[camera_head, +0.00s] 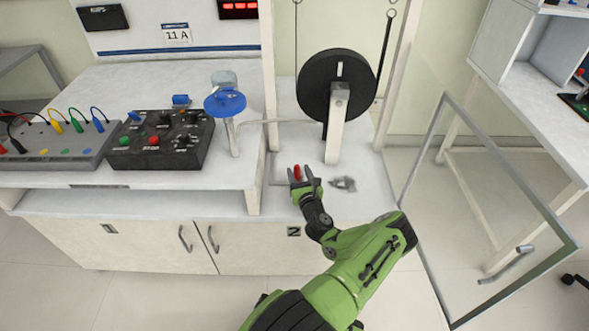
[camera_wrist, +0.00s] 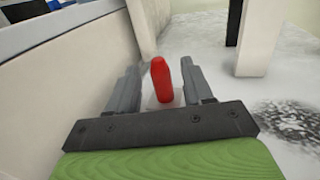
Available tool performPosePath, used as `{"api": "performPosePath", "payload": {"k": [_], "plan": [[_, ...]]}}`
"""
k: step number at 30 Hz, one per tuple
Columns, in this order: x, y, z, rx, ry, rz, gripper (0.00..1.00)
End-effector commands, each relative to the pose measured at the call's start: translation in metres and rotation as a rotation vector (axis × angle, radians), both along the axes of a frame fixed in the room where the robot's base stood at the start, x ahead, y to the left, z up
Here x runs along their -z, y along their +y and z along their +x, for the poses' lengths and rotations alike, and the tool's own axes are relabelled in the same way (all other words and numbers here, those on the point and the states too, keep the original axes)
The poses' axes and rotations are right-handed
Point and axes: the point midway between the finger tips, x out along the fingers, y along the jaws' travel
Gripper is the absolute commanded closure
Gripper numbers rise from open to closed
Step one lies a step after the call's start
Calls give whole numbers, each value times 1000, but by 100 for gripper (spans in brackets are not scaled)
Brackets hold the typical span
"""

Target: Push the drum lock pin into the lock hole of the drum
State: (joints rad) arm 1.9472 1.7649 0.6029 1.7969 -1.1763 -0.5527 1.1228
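The red lock pin (camera_head: 296,171) sits low in front of the drum stand, to the left of the post. In the wrist view it shows as a red rounded handle (camera_wrist: 161,80) standing nearly upright. My gripper (camera_head: 301,174) is around it. In the wrist view its two grey fingers (camera_wrist: 160,70) stand on either side of the pin, with a visible gap on both sides. The pin's lower end is hard to make out. The black drum (camera_head: 325,88) is mounted upright on a white post (camera_head: 336,130), above and beyond my gripper. I cannot make out the lock hole.
A white frame upright (camera_head: 268,80) stands left of the drum. A blue-topped stand (camera_head: 226,103) and a black control box (camera_head: 160,141) are on the left bench. An open glass door (camera_head: 490,210) is at the right. A grey patch (camera_head: 343,184) lies right of my gripper.

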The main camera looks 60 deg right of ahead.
Motion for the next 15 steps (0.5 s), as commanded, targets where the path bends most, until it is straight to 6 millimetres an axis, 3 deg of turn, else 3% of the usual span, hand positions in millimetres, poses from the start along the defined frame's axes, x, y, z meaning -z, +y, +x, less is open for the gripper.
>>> {"api": "performPosePath", "payload": {"k": [1, 9, 15], "plan": [[0, 0, 0, -1, 0, 0, 58], [0, 0, 1, -1, 0, 0, 99], [0, 0, 1, -2, 0, 0, 100]]}}
